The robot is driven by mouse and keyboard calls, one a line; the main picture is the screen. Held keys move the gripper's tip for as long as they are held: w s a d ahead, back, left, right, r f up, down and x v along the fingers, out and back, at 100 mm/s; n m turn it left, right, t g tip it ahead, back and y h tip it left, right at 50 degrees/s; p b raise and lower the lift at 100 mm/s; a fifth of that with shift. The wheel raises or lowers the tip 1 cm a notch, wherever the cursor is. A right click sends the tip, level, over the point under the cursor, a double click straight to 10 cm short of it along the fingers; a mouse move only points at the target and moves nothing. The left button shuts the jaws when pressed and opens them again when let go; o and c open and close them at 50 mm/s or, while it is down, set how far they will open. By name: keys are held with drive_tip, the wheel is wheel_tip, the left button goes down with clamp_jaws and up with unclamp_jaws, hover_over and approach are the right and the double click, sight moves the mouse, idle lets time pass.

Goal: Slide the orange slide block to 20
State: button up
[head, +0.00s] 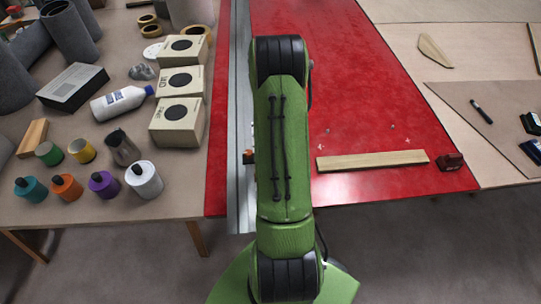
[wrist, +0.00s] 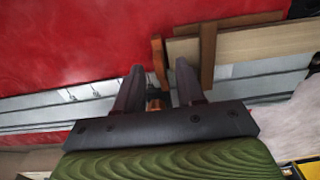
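An orange-brown block (wrist: 158,62), which looks like the slide block, stands by the metal rail (wrist: 70,98) in the wrist view. My gripper (wrist: 160,66) is open, with one finger on each side of this block. Contact with either finger cannot be made out. A small orange rounded part (wrist: 155,104) shows lower between the fingers. In the head view my green arm hides the gripper and much of the rail (head: 240,100). A small dark and orange piece (head: 249,157) shows at the arm's left edge. No scale numbers are readable.
Boxes (head: 177,122), a bottle (head: 120,102) and several coloured jars crowd the left table. In the wrist view a brown crosspiece (wrist: 207,55) stands close right of the fingers.

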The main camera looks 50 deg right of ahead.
drive_tip(key=shift+f, duration=0.85)
drive_tip(key=shift+c, duration=0.3)
clamp_jaws()
drive_tip(key=shift+w, duration=0.1)
